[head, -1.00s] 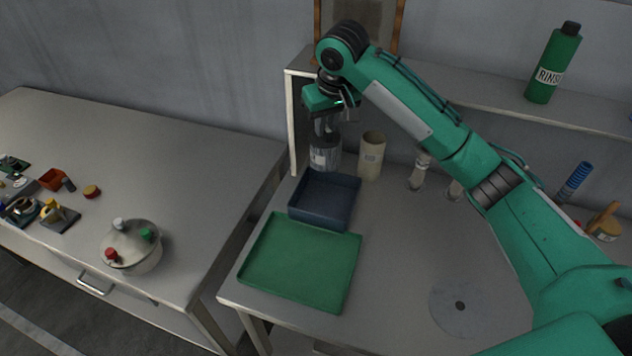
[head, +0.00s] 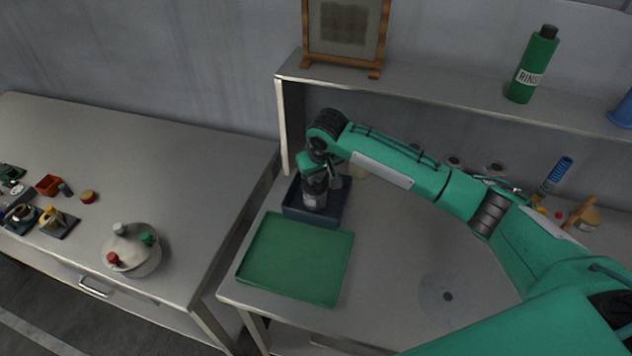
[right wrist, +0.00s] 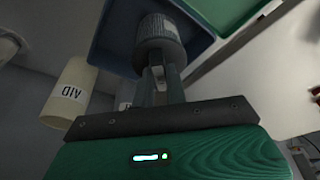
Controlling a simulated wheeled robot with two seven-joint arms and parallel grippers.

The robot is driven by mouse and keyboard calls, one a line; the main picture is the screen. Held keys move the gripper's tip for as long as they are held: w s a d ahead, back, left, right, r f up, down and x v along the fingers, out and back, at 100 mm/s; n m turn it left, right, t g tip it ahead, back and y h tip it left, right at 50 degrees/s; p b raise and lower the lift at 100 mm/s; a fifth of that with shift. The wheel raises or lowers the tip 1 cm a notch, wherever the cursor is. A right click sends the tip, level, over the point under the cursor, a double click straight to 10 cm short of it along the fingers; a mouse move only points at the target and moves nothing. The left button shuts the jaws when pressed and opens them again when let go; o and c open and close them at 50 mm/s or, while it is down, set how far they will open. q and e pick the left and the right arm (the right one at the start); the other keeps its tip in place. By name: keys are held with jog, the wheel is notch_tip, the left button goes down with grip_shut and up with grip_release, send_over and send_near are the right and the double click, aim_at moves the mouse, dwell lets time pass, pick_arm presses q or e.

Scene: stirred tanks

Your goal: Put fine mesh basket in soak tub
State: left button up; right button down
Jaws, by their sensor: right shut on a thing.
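The fine mesh basket is a grey cylinder (head: 314,197) with a pale label, low in the blue tub at the back of the right-hand bench. It also shows in the right wrist view (right wrist: 160,38), at the tips of my fingers. The soak tub is the dark blue open box (head: 297,212); its wall shows in the right wrist view (right wrist: 103,45). My right gripper (head: 317,178) points down over the tub and is shut on the basket. Whether the basket touches the tub floor is hidden. My left gripper is not in view.
A green tray (head: 295,258) lies in front of the tub. A beige cup (right wrist: 72,92) stands beside the tub. A shelf (head: 440,92) carries a green rinse bottle (head: 532,66) and a wooden framed screen (head: 345,28). The bench front is mostly clear.

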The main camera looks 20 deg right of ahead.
notch_tip(320, 180, down, 4)
jog(key=shift+r+p, duration=0.25)
jog(key=shift+p, duration=0.1)
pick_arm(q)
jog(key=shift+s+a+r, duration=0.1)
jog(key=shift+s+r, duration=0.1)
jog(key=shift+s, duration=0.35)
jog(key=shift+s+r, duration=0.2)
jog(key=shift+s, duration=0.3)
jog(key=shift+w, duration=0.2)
pick_arm(e)
jog(key=shift+f, duration=0.1)
jog(key=c, duration=1.4)
grip_release()
jog(key=shift+c, duration=0.2)
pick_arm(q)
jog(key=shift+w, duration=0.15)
pick_arm(e)
jog(key=shift+s+r, duration=0.1)
jog(key=shift+r, duration=0.4)
pick_arm(q)
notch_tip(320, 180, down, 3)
jog(key=b, duration=0.2)
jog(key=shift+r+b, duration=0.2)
jog(key=shift+b, duration=0.15)
pick_arm(e)
jog(key=v, duration=1.1)
